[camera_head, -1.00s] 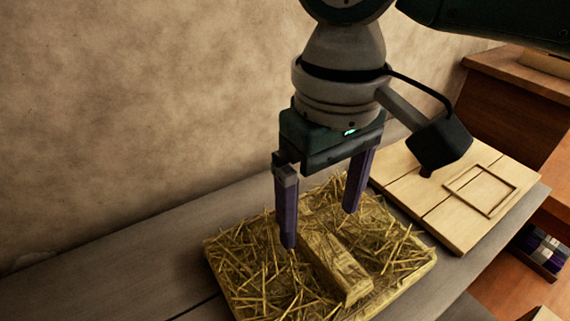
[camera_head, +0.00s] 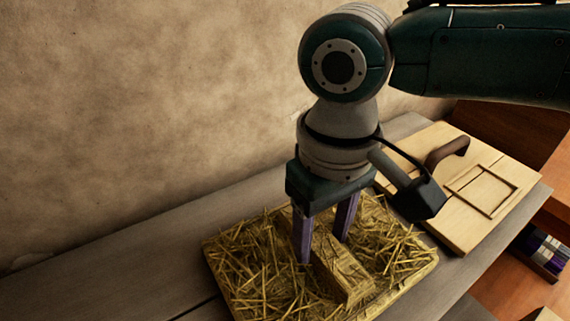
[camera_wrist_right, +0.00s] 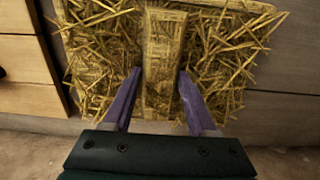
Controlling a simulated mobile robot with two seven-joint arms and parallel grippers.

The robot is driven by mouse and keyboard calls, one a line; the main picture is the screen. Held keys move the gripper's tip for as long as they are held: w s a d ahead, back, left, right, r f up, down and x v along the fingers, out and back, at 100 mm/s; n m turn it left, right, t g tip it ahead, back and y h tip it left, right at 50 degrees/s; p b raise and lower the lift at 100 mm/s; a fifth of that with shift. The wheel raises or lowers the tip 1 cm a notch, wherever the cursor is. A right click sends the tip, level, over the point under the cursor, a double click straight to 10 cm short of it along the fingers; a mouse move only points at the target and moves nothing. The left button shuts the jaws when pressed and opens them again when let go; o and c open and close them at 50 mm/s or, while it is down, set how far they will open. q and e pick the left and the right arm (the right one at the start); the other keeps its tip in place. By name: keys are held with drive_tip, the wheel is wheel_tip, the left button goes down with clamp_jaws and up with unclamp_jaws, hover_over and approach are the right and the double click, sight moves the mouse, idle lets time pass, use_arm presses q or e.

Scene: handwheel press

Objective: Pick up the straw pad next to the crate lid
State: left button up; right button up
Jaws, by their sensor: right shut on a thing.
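The straw pad (camera_head: 390,255) lies flat on the grey plank bench, with loose straw on top and a raised straw-coloured block (camera_head: 345,270) across its middle. The pad also shows in the right wrist view (camera_wrist_right: 215,45), with its block (camera_wrist_right: 163,62) between the fingers. My right gripper (camera_head: 325,250) points down and is shut on the block, one purple finger on each side. The crate lid (camera_head: 425,205), pale wood with a dark curved handle (camera_head: 447,152) and a square frame, lies just right of the pad. My left gripper is not in view.
The grey bench (camera_head: 110,270) is bare to the left of the pad. A plain plaster wall (camera_head: 150,110) rises behind it. At the far right, a small tray of dark, purple and white pieces (camera_head: 543,248) sits lower down.

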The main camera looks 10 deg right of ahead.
clamp_jaws()
idle(0.4)
